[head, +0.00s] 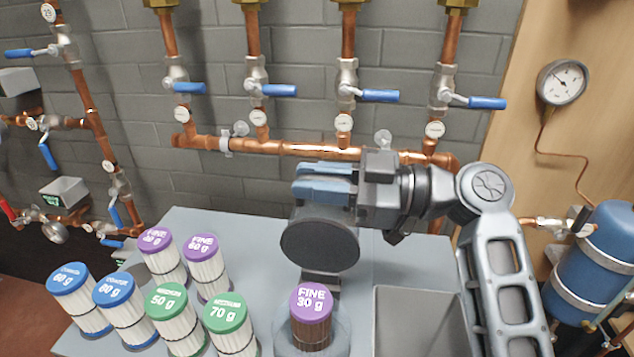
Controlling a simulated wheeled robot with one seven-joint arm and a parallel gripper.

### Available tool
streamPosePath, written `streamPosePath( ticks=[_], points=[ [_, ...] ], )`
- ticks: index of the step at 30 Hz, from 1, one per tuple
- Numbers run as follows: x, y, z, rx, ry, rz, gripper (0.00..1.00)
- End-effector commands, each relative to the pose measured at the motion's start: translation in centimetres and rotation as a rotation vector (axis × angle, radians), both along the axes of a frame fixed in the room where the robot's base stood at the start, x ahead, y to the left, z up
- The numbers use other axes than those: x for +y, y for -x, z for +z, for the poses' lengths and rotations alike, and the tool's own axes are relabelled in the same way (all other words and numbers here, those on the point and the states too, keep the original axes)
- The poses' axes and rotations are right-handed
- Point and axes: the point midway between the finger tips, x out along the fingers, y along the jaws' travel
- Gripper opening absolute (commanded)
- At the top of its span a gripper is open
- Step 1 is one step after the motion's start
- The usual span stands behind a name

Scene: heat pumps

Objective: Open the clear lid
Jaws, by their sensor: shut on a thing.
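The clear housing (343,342) stands at the front middle of the grey table, with a purple-capped filter marked FINE 30 g (311,304) inside. The lid (320,244) shows as a dark grey round disc, tilted up nearly upright behind and above the housing. A dark hinge-like bracket (321,284) sits below it. My gripper (300,181), with blue fingers pointing left, is shut at the lid's upper edge. The exact grip is partly hidden by the fingers and the disc.
Several filters with purple, blue and green caps (168,255) stand at the left of the table. An open grey bin (418,292) is right of the housing, beside my arm. Copper pipes (300,150) with blue-handled valves line the wall behind. A blue tank (597,262) stands at right.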

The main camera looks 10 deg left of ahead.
Motion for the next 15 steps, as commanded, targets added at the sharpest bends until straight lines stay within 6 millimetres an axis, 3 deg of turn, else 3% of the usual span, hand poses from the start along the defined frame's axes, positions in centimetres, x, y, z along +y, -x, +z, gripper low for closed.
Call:
streamPosePath(
  ticks=[1,2,8,15],
  points=[
    [-0.11,-0.08,0.34,-0.004,-0.004,-0.002,0.00],
    [-0.11,-0.07,0.34,-0.004,-0.004,-0.002,0.21],
    [-0.06,-0.05,0.21,-0.002,-0.002,-0.001,0.41],
    [-0.06,-0.02,0.09,-0.001,-0.001,-0.001,0.41]
  ],
)
